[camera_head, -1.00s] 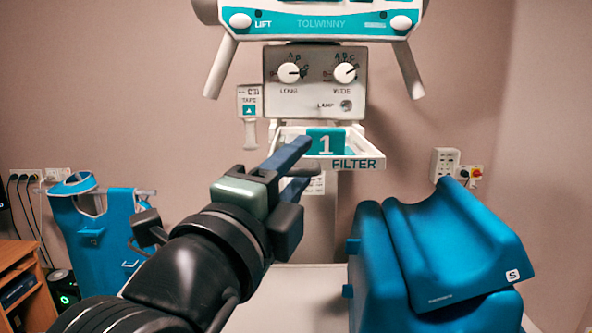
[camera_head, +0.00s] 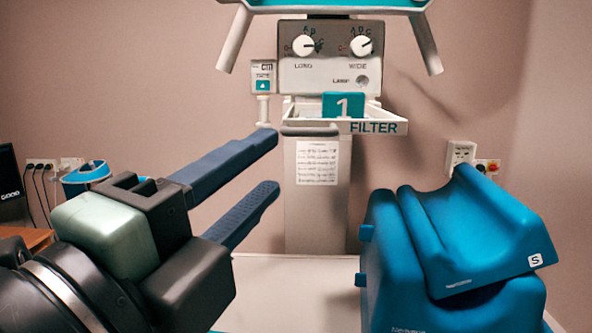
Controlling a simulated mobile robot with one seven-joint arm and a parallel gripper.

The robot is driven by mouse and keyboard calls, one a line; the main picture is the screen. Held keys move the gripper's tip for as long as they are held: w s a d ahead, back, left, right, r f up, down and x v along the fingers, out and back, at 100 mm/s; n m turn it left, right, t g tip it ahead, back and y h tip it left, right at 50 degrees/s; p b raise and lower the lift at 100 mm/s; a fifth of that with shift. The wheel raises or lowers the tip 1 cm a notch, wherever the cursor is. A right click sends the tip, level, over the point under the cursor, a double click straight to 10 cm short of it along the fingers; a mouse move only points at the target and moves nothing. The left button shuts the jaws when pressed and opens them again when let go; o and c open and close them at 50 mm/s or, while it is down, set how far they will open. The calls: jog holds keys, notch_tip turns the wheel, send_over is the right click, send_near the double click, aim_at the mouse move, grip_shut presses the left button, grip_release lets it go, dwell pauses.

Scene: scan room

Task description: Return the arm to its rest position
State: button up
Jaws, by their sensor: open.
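My gripper (camera_head: 270,165) is at the left of the head view, with its two long dark blue fingers pointing to the upper right. The fingers are apart and nothing is between them. The fingertips show in front of the machine's column, left of and below the filter tray (camera_head: 376,126). A teal block marked 1 (camera_head: 343,105) sits in the tray. The rest of my arm runs out of view at the lower left.
The machine's control panel (camera_head: 330,62) with two knobs stands above the tray. Blue foam supports (camera_head: 395,275) are stacked at the right on a pale table top (camera_head: 290,290). A monitor edge (camera_head: 10,180) and wall sockets (camera_head: 460,155) show at the sides.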

jog(key=shift+v, duration=0.8)
jog(key=d+r+n+t+y, duration=0.2)
jog(key=r+n+t+y, duration=0.2)
jog(key=n, duration=0.7)
jog(key=d+r+n+t+y, duration=0.3)
jog(key=r+n+t, duration=0.2)
jog(key=n, duration=0.7)
jog(key=shift+s+y, duration=0.4)
